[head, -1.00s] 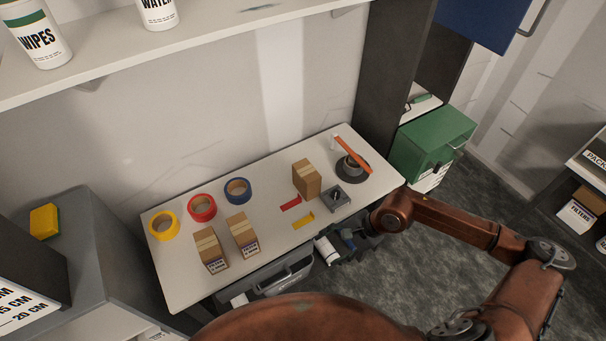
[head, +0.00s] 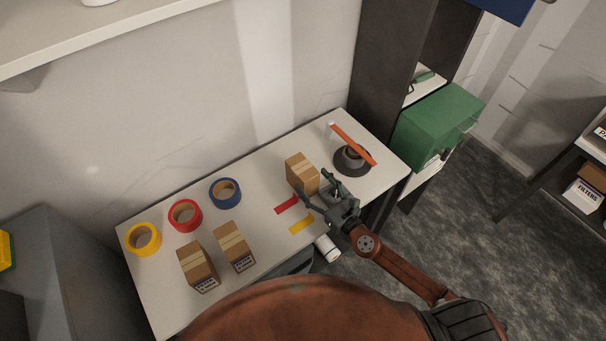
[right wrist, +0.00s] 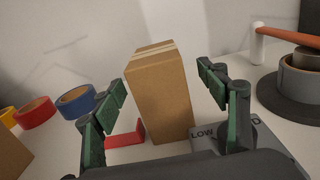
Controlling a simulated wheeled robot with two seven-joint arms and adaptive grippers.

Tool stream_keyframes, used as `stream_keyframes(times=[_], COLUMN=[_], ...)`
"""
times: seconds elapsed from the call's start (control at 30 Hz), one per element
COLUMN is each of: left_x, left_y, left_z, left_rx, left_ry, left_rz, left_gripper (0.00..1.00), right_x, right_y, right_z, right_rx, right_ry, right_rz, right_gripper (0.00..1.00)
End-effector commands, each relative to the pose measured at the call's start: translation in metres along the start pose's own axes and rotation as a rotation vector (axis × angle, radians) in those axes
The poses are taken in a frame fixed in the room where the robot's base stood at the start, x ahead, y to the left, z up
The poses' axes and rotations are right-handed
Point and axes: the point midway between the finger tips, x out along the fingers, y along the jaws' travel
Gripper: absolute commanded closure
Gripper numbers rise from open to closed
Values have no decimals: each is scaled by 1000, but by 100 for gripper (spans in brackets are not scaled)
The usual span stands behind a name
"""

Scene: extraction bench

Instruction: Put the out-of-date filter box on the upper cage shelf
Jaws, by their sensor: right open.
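A brown filter box (head: 301,172) stands upright at the back right of the white bench, its label not visible. Two more filter boxes, one on the left (head: 198,266) and one on the right (head: 235,246), stand near the front edge with small labels facing front; their dates are too small to read. My right gripper (head: 315,184) is open and empty, low at the back box. In the right wrist view that box (right wrist: 160,95) stands upright between the two green-padded fingers (right wrist: 162,85), with gaps on both sides. My left gripper is out of view. I cannot identify the upper cage shelf.
Yellow (head: 144,239), red (head: 185,215) and blue (head: 225,193) tape rolls stand on the left. Red (head: 286,204) and yellow (head: 302,224) strips lie near my gripper. A round dark stand with an orange bar (head: 352,145) is right of the box. A green cabinet (head: 437,125) stands beyond.

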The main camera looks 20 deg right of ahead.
Motion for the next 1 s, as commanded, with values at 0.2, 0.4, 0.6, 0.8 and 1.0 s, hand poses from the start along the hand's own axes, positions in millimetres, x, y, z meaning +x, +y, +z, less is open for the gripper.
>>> stream_keyframes(times=[0.2,0.4,0.6,0.8,1.0], left_x=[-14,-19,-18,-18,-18], left_y=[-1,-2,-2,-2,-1], left_z=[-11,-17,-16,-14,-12], left_rx=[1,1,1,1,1], left_ry=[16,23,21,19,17], left_rz=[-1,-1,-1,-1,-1], left_gripper=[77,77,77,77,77], right_x=[28,53,58,57,57], right_y=[2,1,0,0,0], right_z=[12,12,10,10,10], right_rx=[-2,-1,-1,0,0], right_ry=[-4,-2,-1,-1,-1], right_rz=[5,4,2,1,0], right_gripper=[33,33,33,39,53])
